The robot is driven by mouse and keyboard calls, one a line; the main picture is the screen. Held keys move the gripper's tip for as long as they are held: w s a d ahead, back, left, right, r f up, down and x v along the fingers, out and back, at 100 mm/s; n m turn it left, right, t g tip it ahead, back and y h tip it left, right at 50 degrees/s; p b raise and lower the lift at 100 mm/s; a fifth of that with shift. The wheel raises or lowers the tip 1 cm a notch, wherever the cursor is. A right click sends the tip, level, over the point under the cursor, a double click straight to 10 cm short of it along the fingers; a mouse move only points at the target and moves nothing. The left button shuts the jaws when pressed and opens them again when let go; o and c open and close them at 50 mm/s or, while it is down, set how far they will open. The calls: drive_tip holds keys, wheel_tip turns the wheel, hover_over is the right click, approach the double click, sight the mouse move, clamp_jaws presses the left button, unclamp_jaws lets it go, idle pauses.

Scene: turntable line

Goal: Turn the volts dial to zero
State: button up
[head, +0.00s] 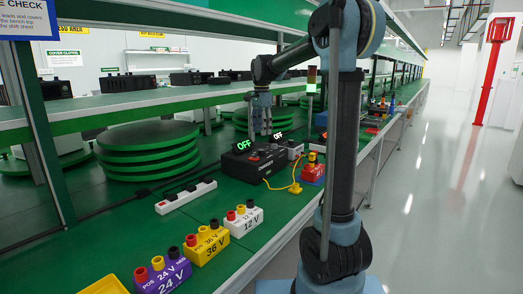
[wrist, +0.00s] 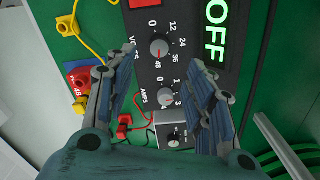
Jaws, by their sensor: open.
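The black power supply (head: 250,165) stands on the green bench, with a lit green OFF display (head: 243,146). In the wrist view its panel (wrist: 205,12) shows the volts dial (wrist: 159,48), a grey knob ringed by marks 0, 12, 24, 36 and 48. The setting of its pointer is too small to read surely. The amps dial (wrist: 165,96) sits below it in that view. My gripper (head: 261,134) hangs over the supply. In the wrist view my gripper (wrist: 163,55) is open and empty, its fingers either side of the volts dial, apparently apart from it.
A yellow cable (head: 287,187) and a red-and-blue block (head: 313,172) lie right of the supply. A power strip (head: 186,196) and voltage blocks marked 12 V (head: 243,222), 36 V (head: 207,244) and 24 V (head: 163,275) stand nearer. Green round turntables (head: 148,150) are behind.

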sight(261, 150)
wheel_tip(261, 150, down, 9)
drive_tip(key=shift+f, duration=0.15)
drive_tip(key=shift+c, duration=0.3)
drive_tip(key=c, duration=1)
